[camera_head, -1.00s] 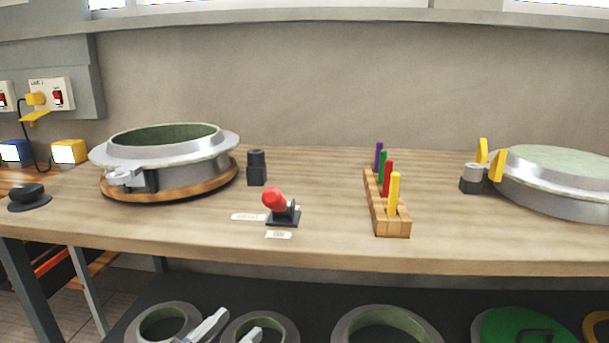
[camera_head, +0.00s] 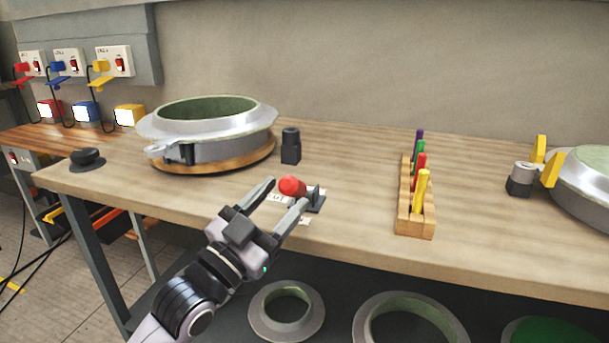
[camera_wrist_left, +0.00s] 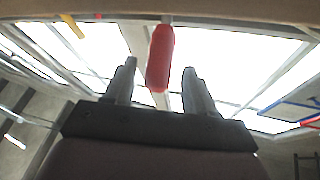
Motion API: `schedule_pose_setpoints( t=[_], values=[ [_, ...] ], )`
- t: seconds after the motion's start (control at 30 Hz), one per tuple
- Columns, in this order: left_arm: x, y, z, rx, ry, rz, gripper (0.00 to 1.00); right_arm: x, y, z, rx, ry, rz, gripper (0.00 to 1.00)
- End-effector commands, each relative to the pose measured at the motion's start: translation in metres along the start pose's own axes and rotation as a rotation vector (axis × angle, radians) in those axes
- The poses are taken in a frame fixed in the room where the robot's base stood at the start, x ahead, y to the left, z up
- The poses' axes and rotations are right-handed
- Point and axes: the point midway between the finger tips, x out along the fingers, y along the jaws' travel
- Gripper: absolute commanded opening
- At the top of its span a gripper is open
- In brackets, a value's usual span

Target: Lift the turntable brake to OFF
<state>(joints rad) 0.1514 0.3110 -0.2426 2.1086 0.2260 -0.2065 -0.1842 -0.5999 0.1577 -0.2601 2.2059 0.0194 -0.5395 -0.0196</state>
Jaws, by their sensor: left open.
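The turntable brake is a red-knobbed lever (camera_head: 293,187) on a small dark base (camera_head: 315,199) near the front of the bench, with white labels beside it. The turntable (camera_head: 213,160) is a wooden disc carrying a round grey mould. My left gripper (camera_head: 287,192) is open and empty, its fingers pointing at the red knob from the front left. In the left wrist view the red knob (camera_wrist_left: 160,58) stands beyond and between the two fingertips (camera_wrist_left: 160,72), with a gap on each side. My right gripper is not in view.
A wooden rack (camera_head: 415,232) with coloured pegs stands right of the brake. A black cylinder (camera_head: 290,147) stands behind it. A second mould (camera_head: 590,185) with yellow handles is at the far right. Ring moulds (camera_head: 287,312) lie on the shelf below.

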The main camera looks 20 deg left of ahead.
Motion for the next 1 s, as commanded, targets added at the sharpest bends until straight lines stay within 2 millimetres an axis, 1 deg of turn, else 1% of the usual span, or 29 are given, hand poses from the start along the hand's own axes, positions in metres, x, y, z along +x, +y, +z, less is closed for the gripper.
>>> schedule_pose_setpoints(
  t=[0.03,0.2,0.4,0.6,0.83,0.87,0.9,0.97,1.0],
  values=[
    [0.007,0.000,-0.001,-0.001,0.003,-0.001,0.56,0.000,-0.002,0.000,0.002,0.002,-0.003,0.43],
    [0.029,0.001,0.000,-0.002,0.002,0.000,0.56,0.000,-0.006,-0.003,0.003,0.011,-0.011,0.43],
    [0.050,0.001,0.000,-0.003,0.001,0.000,0.56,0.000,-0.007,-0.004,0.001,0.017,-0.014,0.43],
    [0.058,0.001,0.000,-0.002,-0.001,0.001,0.56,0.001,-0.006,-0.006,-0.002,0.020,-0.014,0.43],
    [0.059,0.001,0.000,-0.002,-0.001,0.001,0.56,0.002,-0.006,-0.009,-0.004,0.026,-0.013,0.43],
    [0.059,0.001,0.000,-0.002,-0.001,0.001,0.53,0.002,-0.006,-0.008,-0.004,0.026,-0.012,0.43],
    [0.058,0.001,0.000,-0.002,-0.001,0.001,0.40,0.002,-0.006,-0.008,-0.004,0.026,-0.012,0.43],
    [0.058,0.001,0.000,-0.002,-0.001,0.001,0.20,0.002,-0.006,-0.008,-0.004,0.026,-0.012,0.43],
    [0.058,0.001,0.000,-0.002,-0.001,0.001,0.07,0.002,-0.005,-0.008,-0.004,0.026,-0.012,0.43]
  ],
)
